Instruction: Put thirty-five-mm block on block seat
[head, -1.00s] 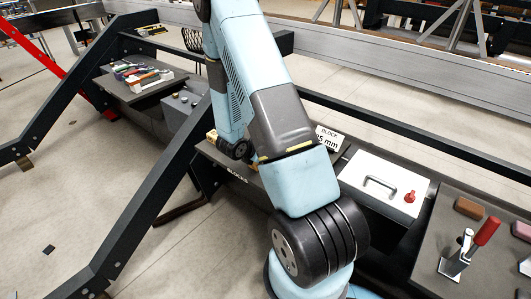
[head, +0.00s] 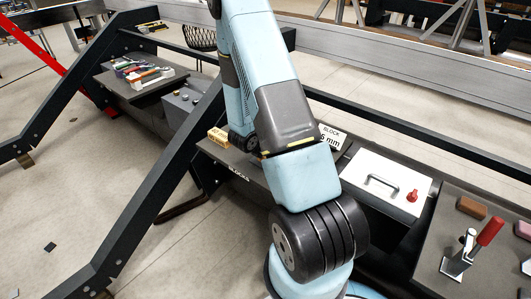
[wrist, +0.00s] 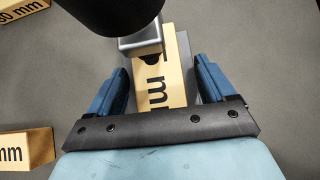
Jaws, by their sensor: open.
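In the wrist view my gripper (wrist: 162,70) is open. Its two blue fingers stand on either side of a tan block (wrist: 150,92), with a gap on each side. The block's marking reads "mm" with part of a 5; the rest is hidden by a metal piece under a dark round part at the top. A grey patch beside the block may be a plate or shadow; I cannot tell. In the head view my arm hides my gripper. A sign with "BLOCK" and "mm" (head: 331,138) stands right of my arm; its number is partly covered. I cannot make out the block seat.
Another tan block (wrist: 22,8) marked "30 mm" is at upper left in the wrist view, and one (wrist: 27,148) at lower left. In the head view a tan block (head: 218,137) shows beside my arm. A white handled panel (head: 386,184) and red-handled clamp (head: 470,248) are right.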

